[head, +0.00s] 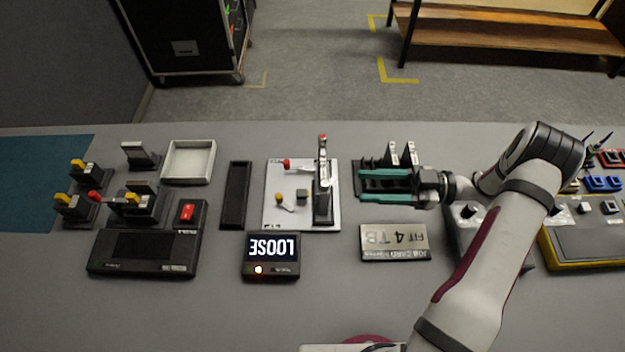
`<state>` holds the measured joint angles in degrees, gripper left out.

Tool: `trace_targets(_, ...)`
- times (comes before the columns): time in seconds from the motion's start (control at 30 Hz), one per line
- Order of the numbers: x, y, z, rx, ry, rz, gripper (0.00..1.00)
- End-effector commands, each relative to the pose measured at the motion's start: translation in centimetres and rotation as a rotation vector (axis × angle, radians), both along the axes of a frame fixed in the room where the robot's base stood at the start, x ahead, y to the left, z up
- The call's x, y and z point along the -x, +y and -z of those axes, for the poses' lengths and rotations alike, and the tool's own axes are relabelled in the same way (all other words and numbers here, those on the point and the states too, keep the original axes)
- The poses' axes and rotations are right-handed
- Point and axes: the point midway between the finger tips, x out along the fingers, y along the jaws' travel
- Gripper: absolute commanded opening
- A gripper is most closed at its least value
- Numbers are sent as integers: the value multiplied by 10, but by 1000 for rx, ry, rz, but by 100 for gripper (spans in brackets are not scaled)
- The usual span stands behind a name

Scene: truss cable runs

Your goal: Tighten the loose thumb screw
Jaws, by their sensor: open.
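My gripper (364,186) has two long teal fingers, spread apart and pointing left, with nothing visible between them. They are over or just in front of a black rack (374,164) with two upright silver pieces (400,153). A white plate (272,217) stands left of the fingertips. It carries a tall dark clamp-like upright (323,200) with a red tip, a small red knob (287,163), a yellow knob (278,198) and a dark block (302,195). I cannot tell which part is the thumb screw. A small display (271,246) reads LOOSE, with a lit orange lamp.
A narrow black tray (235,195), a white tray (188,162), a black console (145,245) and yellow-knobbed fixtures (84,170) stand left. A yellow-edged console (590,240) is right. The front table is mostly clear.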

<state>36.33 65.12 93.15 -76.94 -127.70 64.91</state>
Motion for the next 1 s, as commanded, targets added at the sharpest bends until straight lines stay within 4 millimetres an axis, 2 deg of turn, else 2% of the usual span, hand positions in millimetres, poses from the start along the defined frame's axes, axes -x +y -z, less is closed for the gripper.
trace_targets(0.03,0,13,-1,-2,3,-5,56)
trace_targets(0.2,-1,53,-1,-1,3,-5,56)
trace_targets(0.5,-3,110,-1,-1,1,-5,56)
trace_targets(0.7,-4,126,-1,0,0,-2,56)
trace_targets(0.97,-4,127,-1,-1,0,-2,56)
trace_targets(1.0,-4,127,-1,-1,0,-2,50)
